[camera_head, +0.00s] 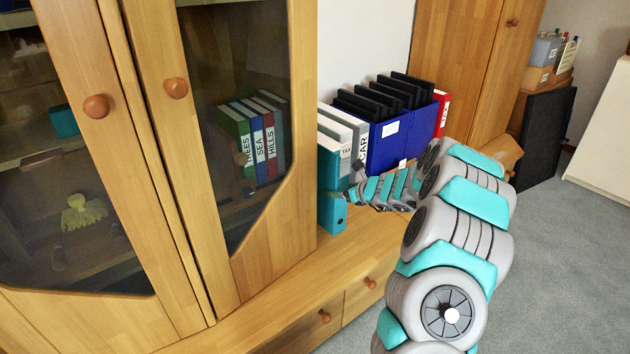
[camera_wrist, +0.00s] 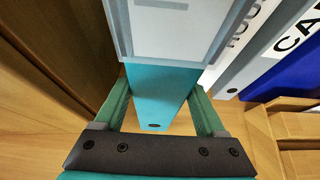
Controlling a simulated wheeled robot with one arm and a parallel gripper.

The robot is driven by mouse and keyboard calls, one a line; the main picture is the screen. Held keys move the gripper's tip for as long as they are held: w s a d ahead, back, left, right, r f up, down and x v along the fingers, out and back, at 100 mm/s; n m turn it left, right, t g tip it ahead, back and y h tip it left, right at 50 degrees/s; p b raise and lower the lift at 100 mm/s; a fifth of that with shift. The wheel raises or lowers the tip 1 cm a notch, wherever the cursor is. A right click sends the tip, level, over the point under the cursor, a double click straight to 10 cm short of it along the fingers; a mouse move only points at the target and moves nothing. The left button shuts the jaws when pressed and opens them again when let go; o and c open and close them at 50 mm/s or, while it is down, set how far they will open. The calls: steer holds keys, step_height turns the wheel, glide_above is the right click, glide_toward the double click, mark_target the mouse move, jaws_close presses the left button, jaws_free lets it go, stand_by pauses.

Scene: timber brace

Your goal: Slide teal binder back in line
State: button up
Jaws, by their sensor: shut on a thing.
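The teal binder (camera_head: 328,185) stands upright at the left end of a row of binders on the wooden ledge, beside the cabinet. Its spine sits further forward than the binders next to it. My gripper (camera_head: 352,195) reaches its spine from the right. In the wrist view, the green fingers of my gripper (camera_wrist: 162,100) are on either side of the teal binder's spine (camera_wrist: 160,90), below a pale label panel. The fingers are shut on the binder. Part of its spine is hidden behind my gripper in the head view.
Grey binders (camera_head: 345,125), blue binders (camera_head: 390,145) and a red binder (camera_head: 442,112) stand to the right. A glass-doored cabinet (camera_head: 285,215) is close on the left. Drawers (camera_head: 345,300) lie below the ledge. Carpeted floor (camera_head: 560,250) is open at the right.

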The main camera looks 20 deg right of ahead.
mark_target(321, 177)
jaws_close()
steer(key=shift+w, duration=0.1)
steer(key=shift+w+a+p, duration=0.25)
steer(key=shift+w+p, duration=0.15)
steer(key=shift+w, duration=0.25)
steer(key=shift+w+a+p, duration=0.25)
steer(key=shift+w+p, duration=0.2)
steer(key=shift+w, duration=0.25)
steer(key=shift+w+a+p, duration=0.25)
steer(key=shift+w+p, duration=0.15)
steer(key=shift+w, duration=0.25)
steer(key=shift+w+a, duration=0.25)
steer(key=shift+w, duration=0.45)
steer(key=shift+w+a, duration=0.25)
steer(key=shift+w, duration=0.45)
steer(key=shift+w+a, duration=0.25)
steer(key=shift+w, duration=0.45)
steer(key=o, duration=1.3)
jaws_free()
